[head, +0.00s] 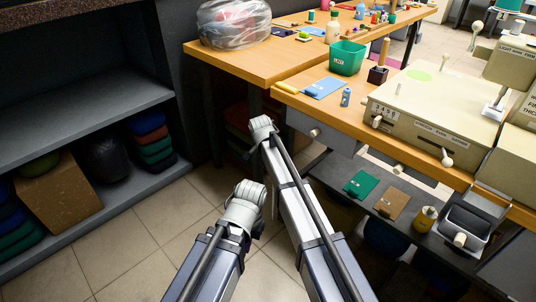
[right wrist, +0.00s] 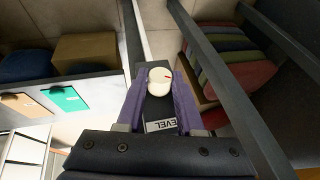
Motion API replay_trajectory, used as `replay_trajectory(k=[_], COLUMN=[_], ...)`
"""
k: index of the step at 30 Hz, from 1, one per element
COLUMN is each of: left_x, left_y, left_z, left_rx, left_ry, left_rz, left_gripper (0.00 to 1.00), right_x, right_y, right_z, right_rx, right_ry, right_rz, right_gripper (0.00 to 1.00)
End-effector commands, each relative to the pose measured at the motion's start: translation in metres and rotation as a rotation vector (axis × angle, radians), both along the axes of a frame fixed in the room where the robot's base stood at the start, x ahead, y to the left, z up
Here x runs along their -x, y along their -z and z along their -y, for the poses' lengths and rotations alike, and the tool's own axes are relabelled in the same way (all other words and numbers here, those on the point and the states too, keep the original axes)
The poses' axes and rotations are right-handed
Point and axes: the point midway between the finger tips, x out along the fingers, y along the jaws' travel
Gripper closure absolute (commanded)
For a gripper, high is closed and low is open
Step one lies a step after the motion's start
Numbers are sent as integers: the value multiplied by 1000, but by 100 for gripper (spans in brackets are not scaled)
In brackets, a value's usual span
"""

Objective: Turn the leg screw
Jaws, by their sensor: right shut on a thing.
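The leg screw's round white knob (right wrist: 157,76) with a red mark shows in the right wrist view, on a dark upright piece. A label reading "LEVEL" (right wrist: 160,126) sits below it, partly cut off by my gripper. My right gripper (right wrist: 158,92) has a purple finger on each side of the knob and is shut on it. In the head view my right arm reaches toward the table's near legs, and its gripper and the knob are hidden there. My left arm shows at the bottom of the head view, but its gripper does not.
A wooden table (head: 222,62) holds a plastic-bagged bundle (head: 234,20). The adjoining bench has a green bin (head: 347,58) and beige machines (head: 430,110). A dark shelf (head: 95,115) with boxes and folded cloths stands left. Tiled floor (head: 125,240) is clear between.

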Motion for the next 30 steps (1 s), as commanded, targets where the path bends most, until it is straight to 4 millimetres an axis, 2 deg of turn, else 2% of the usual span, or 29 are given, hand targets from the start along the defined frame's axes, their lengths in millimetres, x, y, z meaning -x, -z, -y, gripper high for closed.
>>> replay_trajectory(k=[3, 4, 12, 23, 30], left_x=[0, 0, 0, 0, 0], left_y=[0, 0, 0, -4, -25], left_z=[0, 0, 0, 0, -1], left_rx=[0, 0, 0, 0, -2], left_ry=[0, 0, 0, 0, -4], left_rz=[0, 0, 0, 0, 0], left_gripper=[100, 100, 100, 100, 100], right_x=[2, 2, 1, 2, 11], right_y=[1, 1, 0, -4, -25], right_z=[0, 0, 0, -1, -3], right_rx=[-2, -2, -1, -1, -1], right_ry=[1, 1, -1, -1, -2], right_rz=[-4, -4, -1, 0, 0], right_gripper=[100, 63, 34, 34, 34])
